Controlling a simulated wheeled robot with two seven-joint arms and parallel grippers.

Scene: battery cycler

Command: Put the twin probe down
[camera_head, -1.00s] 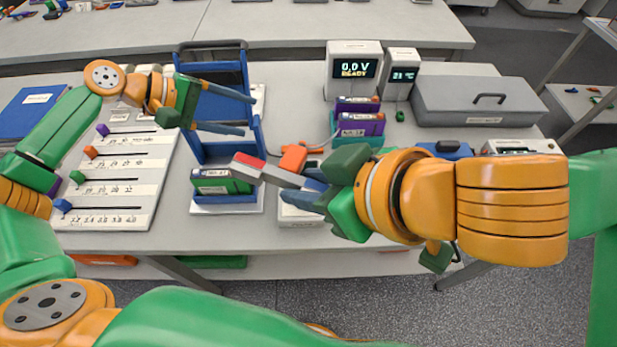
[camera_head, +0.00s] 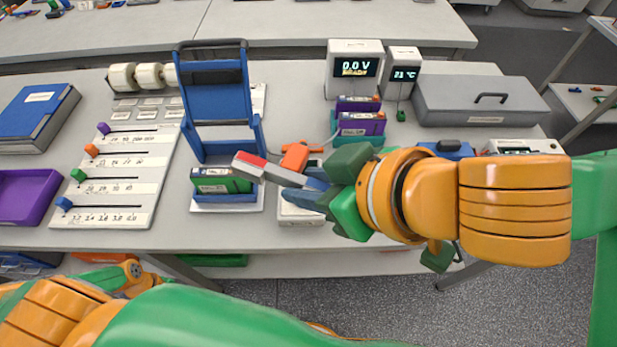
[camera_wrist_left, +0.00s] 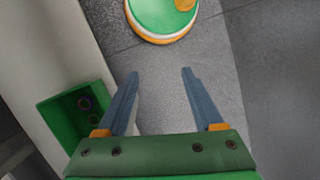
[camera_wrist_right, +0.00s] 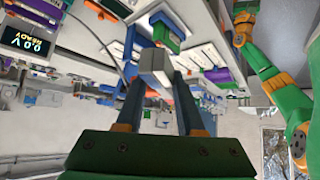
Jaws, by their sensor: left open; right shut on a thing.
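The twin probe (camera_head: 272,175) is a grey bar with a red end at its left. My right gripper (camera_head: 312,188) is shut on it and holds it over the bench, in front of the blue stand. In the right wrist view the probe (camera_wrist_right: 155,64) shows as a grey block between the fingertips (camera_wrist_right: 158,82). An orange piece (camera_head: 295,156) lies just behind the probe, and a white box (camera_head: 300,214) is partly hidden under the gripper. My left gripper (camera_wrist_left: 160,76) is open and empty above the floor beside a green bin. It is out of the head view.
The blue stand (camera_head: 216,100) holds a green cell pack (camera_head: 221,181) at its foot. A slider panel (camera_head: 112,190) lies to its left. Behind are a 0.0 V display unit (camera_head: 355,68), a temperature unit (camera_head: 403,72) and a grey case (camera_head: 482,100). A purple tray (camera_head: 25,196) sits far left.

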